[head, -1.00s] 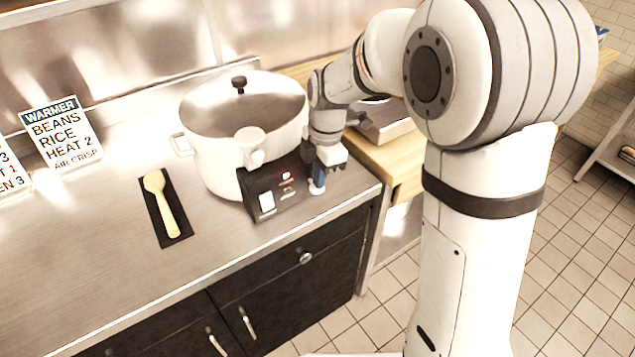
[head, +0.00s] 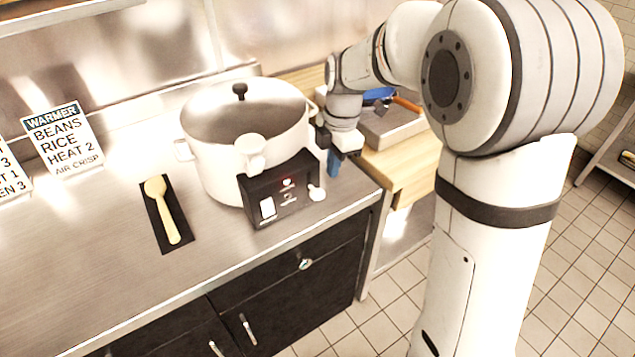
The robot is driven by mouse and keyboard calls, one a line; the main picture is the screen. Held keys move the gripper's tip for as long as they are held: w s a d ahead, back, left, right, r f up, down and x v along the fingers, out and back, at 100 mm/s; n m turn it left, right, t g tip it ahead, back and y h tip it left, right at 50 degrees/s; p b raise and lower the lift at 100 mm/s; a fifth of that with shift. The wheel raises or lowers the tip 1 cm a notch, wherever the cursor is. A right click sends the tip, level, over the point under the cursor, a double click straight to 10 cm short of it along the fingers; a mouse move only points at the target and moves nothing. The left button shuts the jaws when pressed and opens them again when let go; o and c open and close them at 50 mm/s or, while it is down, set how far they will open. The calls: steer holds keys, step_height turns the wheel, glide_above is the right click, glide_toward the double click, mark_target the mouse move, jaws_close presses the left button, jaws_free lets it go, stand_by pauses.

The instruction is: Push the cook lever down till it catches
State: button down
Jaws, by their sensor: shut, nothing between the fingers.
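A large white cooker (head: 212,165) with a clear lid and black knob stands on the steel counter. Its black control panel (head: 262,188) faces the front, with a small red light on it. A white round-ended lever (head: 317,193) sticks out low at the panel's right end; I cannot tell whether it is caught. A white rocker switch (head: 267,207) is at the panel's left. My gripper (head: 334,168), with blue fingers, is shut and empty. It hangs to the right of the panel, above and behind the lever, apart from it.
A yellow spoon (head: 165,209) lies on a dark mat left of the cooker. Sign cards (head: 62,137) stand farther left. A metal tray (head: 392,125) with blue and orange-handled items sits on the wooden board at right. The counter's front edge is clear.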

steer(key=r, duration=0.5)
steer(key=shift+w+d+r, duration=0.1)
steer(key=shift+d, duration=0.1)
stand_by(0.6)
steer(key=s+d+m+t, duration=0.1)
steer(key=s+d+m, duration=0.3)
steer(key=s+m, duration=0.3)
steer(key=s+d+f+m+t, duration=0.1)
steer(key=s+d+m, duration=0.3)
steer(key=s+m, duration=0.3)
steer(key=s+d+m+t+h, duration=0.1)
steer(key=s+d+m, duration=0.3)
steer(key=m, duration=0.5)
steer(key=s, duration=0.2)
steer(key=shift+s+f+m+t, duration=0.3)
steer(key=shift+s, duration=0.1)
